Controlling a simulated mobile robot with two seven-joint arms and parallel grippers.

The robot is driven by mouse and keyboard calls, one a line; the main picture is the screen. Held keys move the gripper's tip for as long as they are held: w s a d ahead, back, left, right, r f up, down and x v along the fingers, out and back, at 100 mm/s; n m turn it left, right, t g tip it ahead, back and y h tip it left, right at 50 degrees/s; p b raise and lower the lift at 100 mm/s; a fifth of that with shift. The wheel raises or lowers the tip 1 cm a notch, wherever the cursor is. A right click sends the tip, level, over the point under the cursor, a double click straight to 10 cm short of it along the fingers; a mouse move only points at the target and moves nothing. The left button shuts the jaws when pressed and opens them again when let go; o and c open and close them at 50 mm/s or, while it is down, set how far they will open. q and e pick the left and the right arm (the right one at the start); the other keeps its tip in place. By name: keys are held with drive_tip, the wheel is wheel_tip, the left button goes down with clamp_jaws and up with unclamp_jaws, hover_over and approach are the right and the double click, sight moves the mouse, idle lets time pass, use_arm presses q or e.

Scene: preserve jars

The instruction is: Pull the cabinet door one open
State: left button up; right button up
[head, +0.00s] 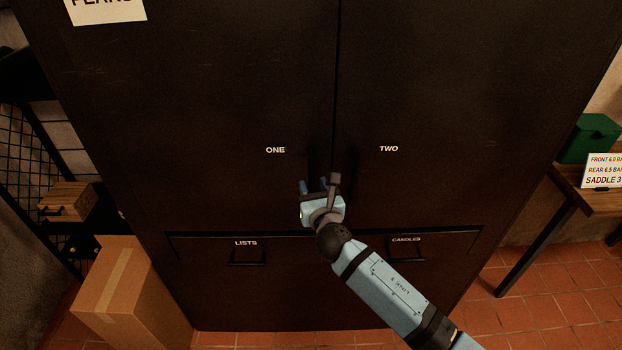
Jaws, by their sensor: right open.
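A tall dark brown cabinet fills the middle of the head view. Its left door, labelled ONE (230,100), and its right door, labelled TWO (430,110), are both shut and meet at a centre seam. A dark vertical handle (313,165) shows faintly on door one beside the seam. My right gripper (316,185) is open at the lower part of this handle, its fingers pointing up toward it. I cannot tell whether the fingers touch the handle or lie around it. My left gripper is not in view.
Below the doors are drawer fronts labelled LISTS (246,255) and CANDLES (405,255). A cardboard box (130,300) stands on the floor at the left. A wooden table (590,195) with a green box (588,138) is at the right. Tiled floor shows at lower right.

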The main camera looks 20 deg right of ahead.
drive_tip(key=shift+w, duration=1.25)
clamp_jaws()
drive_tip(key=shift+s+f, duration=0.1)
